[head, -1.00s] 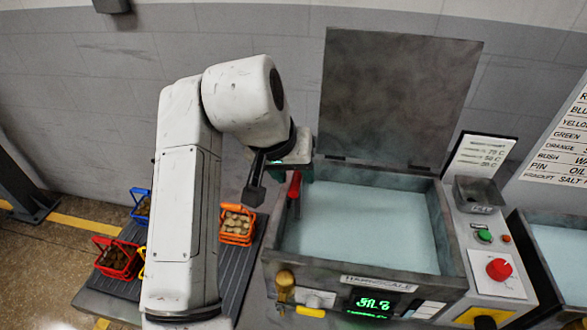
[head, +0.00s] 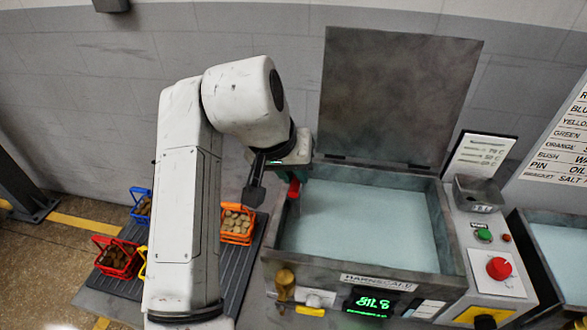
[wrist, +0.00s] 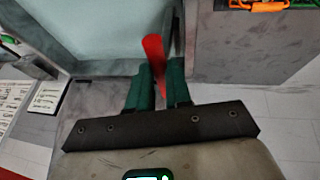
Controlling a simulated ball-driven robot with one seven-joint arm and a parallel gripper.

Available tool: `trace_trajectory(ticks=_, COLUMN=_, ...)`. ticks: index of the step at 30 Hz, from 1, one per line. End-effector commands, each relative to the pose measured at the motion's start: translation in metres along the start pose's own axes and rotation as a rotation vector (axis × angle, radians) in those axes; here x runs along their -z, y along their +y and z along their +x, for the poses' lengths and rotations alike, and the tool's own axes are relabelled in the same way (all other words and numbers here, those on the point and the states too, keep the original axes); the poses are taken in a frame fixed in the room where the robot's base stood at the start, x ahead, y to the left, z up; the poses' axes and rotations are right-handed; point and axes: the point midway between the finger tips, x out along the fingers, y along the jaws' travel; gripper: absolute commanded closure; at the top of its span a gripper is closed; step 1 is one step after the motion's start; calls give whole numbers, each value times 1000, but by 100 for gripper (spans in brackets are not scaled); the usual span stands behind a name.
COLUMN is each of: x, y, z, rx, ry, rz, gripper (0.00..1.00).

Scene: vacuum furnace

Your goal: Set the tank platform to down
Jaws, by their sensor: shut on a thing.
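The tank (head: 452,235) stands right of my arm, its lid (head: 400,95) raised at the back and pale blue liquid inside. A red lever handle (head: 293,188) is at the tank's left wall. In the wrist view the red handle (wrist: 154,50) stands between the green fingers of my gripper (wrist: 158,78), which is shut on it. In the head view my gripper (head: 284,172) is at the left rim, its fingers partly hidden by the wrist. No platform can be made out in the liquid.
A panel with a red knob (head: 499,268) and green button (head: 484,235) is right of the tank. A lit green display (head: 371,302) and brass knob (head: 285,280) are on its front. Orange (head: 237,224), red (head: 118,258) and blue (head: 140,205) baskets stand at left.

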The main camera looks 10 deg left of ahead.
Motion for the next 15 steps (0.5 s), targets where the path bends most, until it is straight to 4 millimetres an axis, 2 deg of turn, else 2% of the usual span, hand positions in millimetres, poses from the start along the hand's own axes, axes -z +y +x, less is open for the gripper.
trace_trajectory(ticks=1, x=-5, y=-2, z=11, rx=-2, ry=-3, rz=-2, gripper=100)
trace_trajectory(ticks=5, x=-12, y=-6, z=29, rx=-2, ry=-4, rz=-3, gripper=100)
trace_trajectory(ticks=14, x=-14, y=-7, z=32, rx=1, ry=-9, rz=-3, gripper=100)
trace_trajectory(ticks=15, x=-14, y=-7, z=32, rx=0, ry=-9, rz=-3, gripper=78)
